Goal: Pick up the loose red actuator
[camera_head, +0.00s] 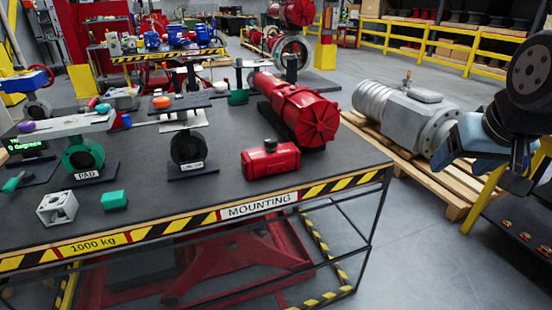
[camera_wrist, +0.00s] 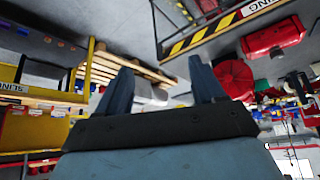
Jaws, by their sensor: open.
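The loose red actuator (camera_head: 270,160) is a small red block with a black knob on top. It lies on the dark table top (camera_head: 225,200) near the front edge, above the MOUNTING label. In the wrist view the red actuator (camera_wrist: 272,37) shows at upper right, beyond the right finger. My gripper (camera_head: 517,170) is at the right of the head view, off the table's right side and well apart from the actuator. In the wrist view my gripper (camera_wrist: 160,72) has its two fingers apart with nothing between them.
A larger red actuator (camera_head: 298,110) stands just behind the small one. Valves on stands, one a black valve (camera_head: 188,148), fill the table's left. A wooden pallet (camera_head: 450,195) bears a grey actuator (camera_head: 415,115) right of the table. The table's front right corner is clear.

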